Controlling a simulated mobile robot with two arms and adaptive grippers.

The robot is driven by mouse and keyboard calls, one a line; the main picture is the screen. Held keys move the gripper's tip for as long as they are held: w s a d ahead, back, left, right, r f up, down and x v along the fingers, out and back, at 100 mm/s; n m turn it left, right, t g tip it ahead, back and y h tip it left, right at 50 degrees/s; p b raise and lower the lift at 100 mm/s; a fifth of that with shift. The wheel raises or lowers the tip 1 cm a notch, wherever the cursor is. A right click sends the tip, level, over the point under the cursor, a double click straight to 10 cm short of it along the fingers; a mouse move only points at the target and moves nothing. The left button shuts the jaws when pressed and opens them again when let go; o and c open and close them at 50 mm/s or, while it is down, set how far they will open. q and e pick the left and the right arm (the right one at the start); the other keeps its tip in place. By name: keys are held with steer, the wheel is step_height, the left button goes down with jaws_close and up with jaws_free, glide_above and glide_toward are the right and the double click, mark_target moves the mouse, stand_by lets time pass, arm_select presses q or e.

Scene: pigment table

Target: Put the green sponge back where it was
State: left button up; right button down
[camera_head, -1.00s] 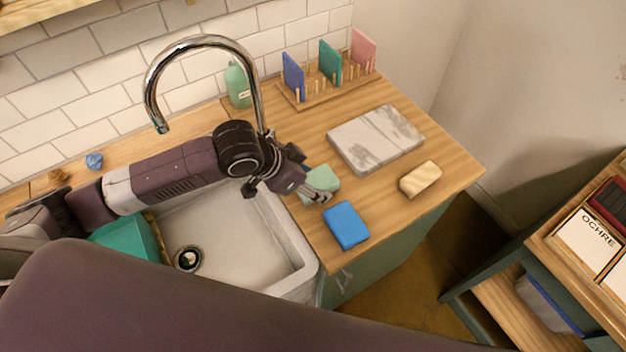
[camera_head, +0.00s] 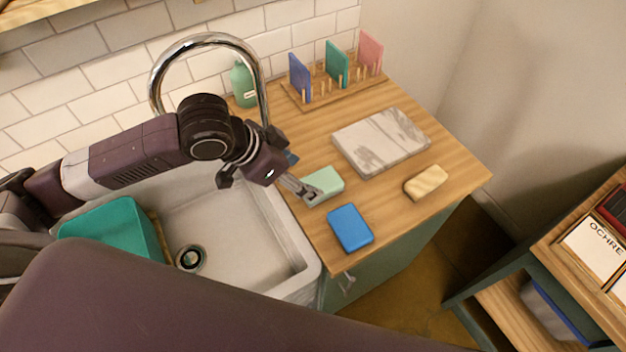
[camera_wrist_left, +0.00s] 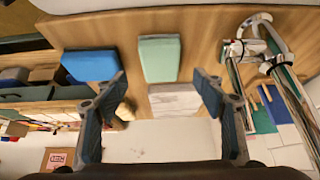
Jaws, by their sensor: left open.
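The pale green sponge (camera_head: 326,183) lies on the wooden counter just right of the sink, behind the blue sponge (camera_head: 350,229). My left gripper (camera_head: 306,194) is at the green sponge's left end, its fingers pointing toward it. In the left wrist view the green sponge (camera_wrist_left: 160,60) shows between and beyond the open fingers of my left gripper (camera_wrist_left: 162,84), with nothing held. I cannot tell whether a fingertip touches it. The wooden rack (camera_head: 340,92) at the back holds blue, green and pink upright pieces. My right gripper is out of view.
A marble slab (camera_head: 382,142) and a cream sponge (camera_head: 426,182) lie on the counter to the right. The tap (camera_head: 264,100) arches beside my left arm. The sink (camera_head: 235,235) holds a teal container (camera_head: 110,228). A green bottle (camera_head: 243,84) stands by the wall.

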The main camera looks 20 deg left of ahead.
arm_select(q)
steer(key=shift+v, duration=2.3)
